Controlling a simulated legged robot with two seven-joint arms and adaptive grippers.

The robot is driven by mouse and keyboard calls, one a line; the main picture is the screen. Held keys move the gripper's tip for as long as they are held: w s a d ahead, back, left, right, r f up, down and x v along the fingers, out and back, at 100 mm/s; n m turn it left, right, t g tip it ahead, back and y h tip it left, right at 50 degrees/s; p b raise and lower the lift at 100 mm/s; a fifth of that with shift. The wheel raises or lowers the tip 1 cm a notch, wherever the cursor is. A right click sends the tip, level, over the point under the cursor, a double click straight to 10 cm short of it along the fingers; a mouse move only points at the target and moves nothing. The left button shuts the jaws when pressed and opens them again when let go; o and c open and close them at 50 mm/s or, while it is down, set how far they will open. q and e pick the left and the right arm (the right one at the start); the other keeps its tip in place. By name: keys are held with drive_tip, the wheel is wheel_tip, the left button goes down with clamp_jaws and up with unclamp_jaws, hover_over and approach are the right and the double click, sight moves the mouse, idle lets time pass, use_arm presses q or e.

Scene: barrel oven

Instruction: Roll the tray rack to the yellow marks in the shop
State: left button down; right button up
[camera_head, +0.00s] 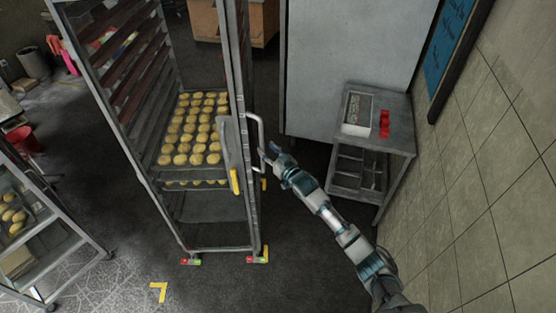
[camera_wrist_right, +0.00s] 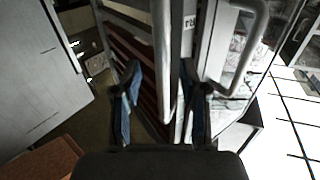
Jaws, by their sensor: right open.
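The tall metal tray rack (camera_head: 249,205) stands upright on wheels at the centre of the head view. It holds a tray of round yellow buns (camera_head: 195,130). A pale looped handle (camera_head: 259,133) sticks out from its right side; a handle also shows in the wrist view (camera_wrist_right: 237,50). Yellow corner marks lie on the floor: one (camera_head: 158,291) in front of the rack, one (camera_head: 265,254) at its front right wheel. My right gripper (camera_head: 268,153) is beside the handle. In the wrist view its fingers (camera_wrist_right: 165,90) are apart, with rack bars ahead. Whether they touch is unclear. My left gripper is out of view.
A metal side table (camera_head: 400,140) with a bin and red objects stands right, by a large grey cabinet (camera_head: 350,45) and tiled wall (camera_head: 480,190). Another rack (camera_head: 65,215) with buns stands at the left edge. The floor in front is mostly clear.

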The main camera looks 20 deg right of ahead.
drive_tip(key=v, duration=0.8)
drive_tip(key=shift+d, duration=0.35)
drive_tip(key=shift+a+f, duration=0.15)
drive_tip(key=shift+f, duration=0.05)
